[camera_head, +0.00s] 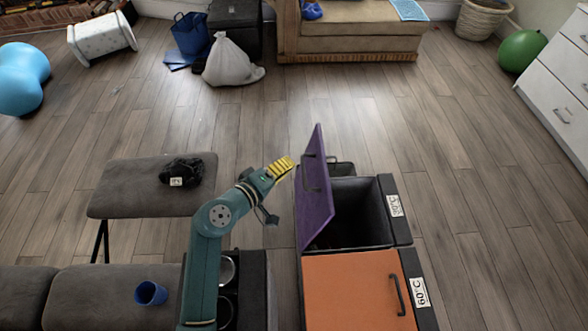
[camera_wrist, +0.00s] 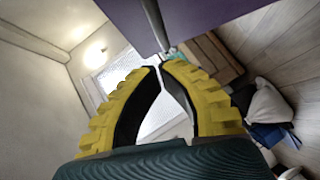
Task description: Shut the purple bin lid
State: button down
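The purple bin lid (camera_head: 318,205) stands raised, nearly upright, along the left side of the open dark bin (camera_head: 377,200). A dark bar handle (camera_head: 306,172) is on the lid's face toward my gripper. My gripper (camera_head: 285,166), with yellow ribbed fingers, is just left of the lid's upper part. In the wrist view the fingertips (camera_wrist: 161,67) come together with nothing seen between them. The lid (camera_wrist: 205,18) fills the top there, and its handle (camera_wrist: 155,22) lies just beyond the fingertips; I cannot tell whether they touch.
An orange-lidded bin (camera_head: 355,290) stands shut in front of the open one. A grey bench (camera_head: 130,190) with a dark object (camera_head: 186,171) and a seat with a blue cup (camera_head: 150,293) are at left. Wood floor behind the bins is clear.

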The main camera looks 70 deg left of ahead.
jog(key=shift+w+d+f, duration=0.25)
jog(key=shift+w, duration=0.25)
jog(key=shift+w+d+f, duration=0.2)
jog(key=shift+w+f, duration=0.05)
jog(key=shift+w, duration=0.25)
